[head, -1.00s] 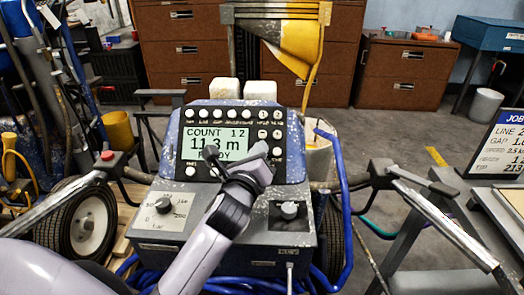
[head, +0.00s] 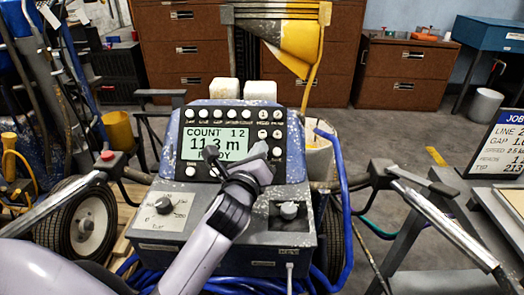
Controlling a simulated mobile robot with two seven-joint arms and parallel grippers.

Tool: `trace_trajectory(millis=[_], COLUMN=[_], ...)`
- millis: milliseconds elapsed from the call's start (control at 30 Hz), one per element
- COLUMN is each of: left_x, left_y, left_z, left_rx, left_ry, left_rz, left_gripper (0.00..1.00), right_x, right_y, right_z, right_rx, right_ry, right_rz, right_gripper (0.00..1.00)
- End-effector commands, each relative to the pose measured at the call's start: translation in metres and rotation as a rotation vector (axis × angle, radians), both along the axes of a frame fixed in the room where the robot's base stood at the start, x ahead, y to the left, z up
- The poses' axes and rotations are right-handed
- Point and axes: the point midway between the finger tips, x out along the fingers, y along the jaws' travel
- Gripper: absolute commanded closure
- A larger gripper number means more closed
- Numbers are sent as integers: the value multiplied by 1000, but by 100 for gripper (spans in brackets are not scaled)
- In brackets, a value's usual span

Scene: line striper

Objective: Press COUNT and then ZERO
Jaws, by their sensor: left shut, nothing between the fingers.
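The line striper's control panel (head: 296,160) stands in the middle, with a lit display (head: 200,135) that reads COUNT 12 over a metre figure partly covered by my arm. A row of round white buttons (head: 232,115) runs along the top of the panel, and more buttons (head: 263,134) sit right of the display. Their labels are too small to read, so I cannot tell which are COUNT and ZERO. My right gripper is out of view.
Below the panel are a dial (head: 164,205) and a knob (head: 289,210). Handlebars (head: 425,215) reach out on both sides. A blue hose (head: 346,200) runs down the right. A job board (head: 503,150) stands at the far right.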

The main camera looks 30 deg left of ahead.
Motion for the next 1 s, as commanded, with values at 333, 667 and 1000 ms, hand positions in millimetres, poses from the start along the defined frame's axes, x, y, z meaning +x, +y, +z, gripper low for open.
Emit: trace_trajectory(millis=[333, 667, 1000], left_x=[0, 6, 6], left_y=[0, 3, 3], left_z=[0, -6, -6], left_rx=[0, 1, 0], left_ry=[0, 0, 0], left_rz=[0, 0, 0], left_gripper=[100, 100, 100], right_x=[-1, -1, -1], right_y=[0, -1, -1], right_z=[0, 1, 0], right_rx=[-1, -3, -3], right_ry=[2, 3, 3], right_rz=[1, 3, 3], right_gripper=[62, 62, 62])
